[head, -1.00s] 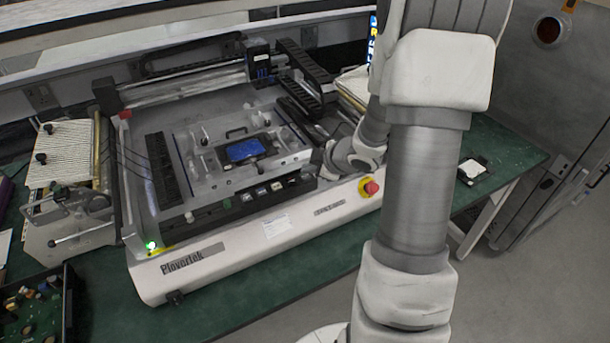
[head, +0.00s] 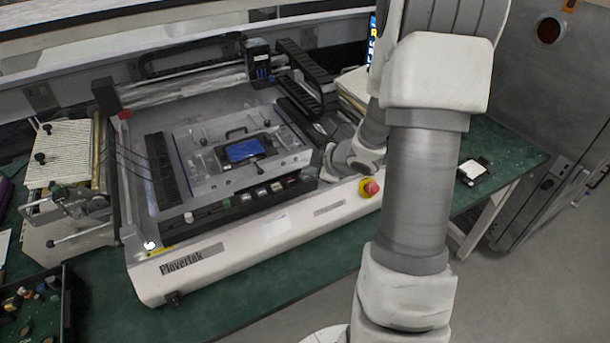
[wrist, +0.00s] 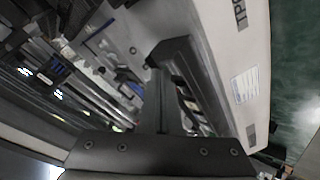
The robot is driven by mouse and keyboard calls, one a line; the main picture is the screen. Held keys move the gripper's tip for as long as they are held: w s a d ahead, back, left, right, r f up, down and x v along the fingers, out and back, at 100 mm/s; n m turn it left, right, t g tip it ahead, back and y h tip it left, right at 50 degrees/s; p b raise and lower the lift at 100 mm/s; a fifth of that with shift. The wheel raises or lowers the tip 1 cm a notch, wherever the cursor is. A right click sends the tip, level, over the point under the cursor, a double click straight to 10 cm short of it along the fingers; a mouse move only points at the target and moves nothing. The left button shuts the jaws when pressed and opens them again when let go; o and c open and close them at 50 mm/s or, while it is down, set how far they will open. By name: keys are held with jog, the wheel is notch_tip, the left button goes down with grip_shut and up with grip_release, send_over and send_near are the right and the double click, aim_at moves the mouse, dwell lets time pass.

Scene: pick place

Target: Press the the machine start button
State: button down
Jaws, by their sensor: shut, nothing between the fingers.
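The machine (head: 235,250), marked Plovertek, stands on the green bench in the head view. A black control panel (head: 240,203) with several small buttons runs along its front; it also shows in the wrist view (wrist: 180,52). I cannot tell which button is the start button. A small lamp (head: 150,245) at the machine's front left corner glows white. My gripper (wrist: 159,75) is shut and empty, close over the panel in the wrist view. Whether its tips touch a button cannot be seen. In the head view my wrist is at the panel's right end and the fingertips are not clear.
A red knob on a yellow base (head: 369,188) sits at the machine's front right, close to my arm. A clear-lidded fixture with a blue screen (head: 245,151) lies on the machine bed. A parts tray (head: 68,310) is at the lower left. Free bench (head: 290,275) runs in front.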

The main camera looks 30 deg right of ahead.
jog(key=shift+r, duration=0.15)
jog(key=shift+r+p, duration=0.7)
jog(key=shift+p, duration=0.2)
